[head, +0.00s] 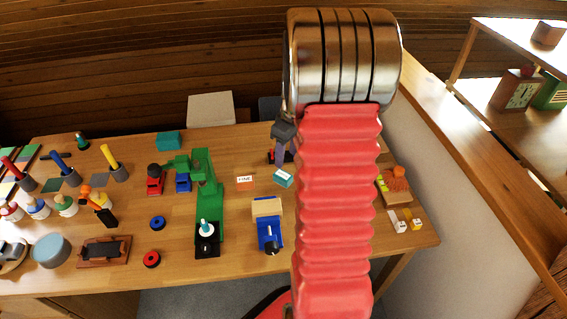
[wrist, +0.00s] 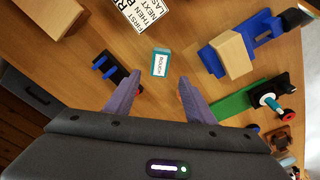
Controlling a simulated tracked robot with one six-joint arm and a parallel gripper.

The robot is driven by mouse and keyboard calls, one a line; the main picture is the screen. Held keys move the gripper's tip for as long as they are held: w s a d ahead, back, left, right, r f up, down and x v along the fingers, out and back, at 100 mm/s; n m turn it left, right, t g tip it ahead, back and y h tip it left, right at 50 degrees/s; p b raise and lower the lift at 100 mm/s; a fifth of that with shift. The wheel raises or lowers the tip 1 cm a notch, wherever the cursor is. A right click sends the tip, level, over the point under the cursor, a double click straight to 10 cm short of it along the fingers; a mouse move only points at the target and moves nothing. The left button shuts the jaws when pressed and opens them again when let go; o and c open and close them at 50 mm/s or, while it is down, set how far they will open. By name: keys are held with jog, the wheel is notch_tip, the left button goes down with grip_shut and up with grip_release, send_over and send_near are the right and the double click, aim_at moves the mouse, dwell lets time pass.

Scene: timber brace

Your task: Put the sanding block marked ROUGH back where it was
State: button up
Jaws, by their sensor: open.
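The sanding block marked ROUGH (wrist: 160,62) is a small teal block with a white label. In the wrist view it lies on the wooden table just beyond my fingertips, in line with the gap between them. In the head view, a teal block with a white label (head: 283,179) sits just below my gripper (head: 280,165). My gripper also shows in the wrist view (wrist: 157,88), with its two purple-grey fingers spread and nothing between them. In the head view my red arm hides part of the table. An orange block labelled FINE (head: 245,180) lies to the left.
A blue clamp with a wooden block (wrist: 232,55) stands to the right in the wrist view. A dark blue bracket (wrist: 112,70) is close to the left finger. A printed sign (wrist: 143,12) stands beyond. In the head view, a green stand (head: 207,190) is left of the clamp.

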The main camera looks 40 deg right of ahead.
jog(key=shift+s+r, duration=0.1)
jog(key=shift+r, duration=0.55)
jog(key=s+a+r+t, duration=0.2)
jog(key=a+r, duration=1)
jog(key=a, duration=0.4)
jog(key=s+a+r+m+t, duration=0.2)
jog(key=s+a+r, duration=0.2)
jog(key=s+a, duration=0.9)
jog(key=a, duration=0.3)
jog(key=shift+a+r, duration=0.2)
jog(key=shift+a, duration=0.05)
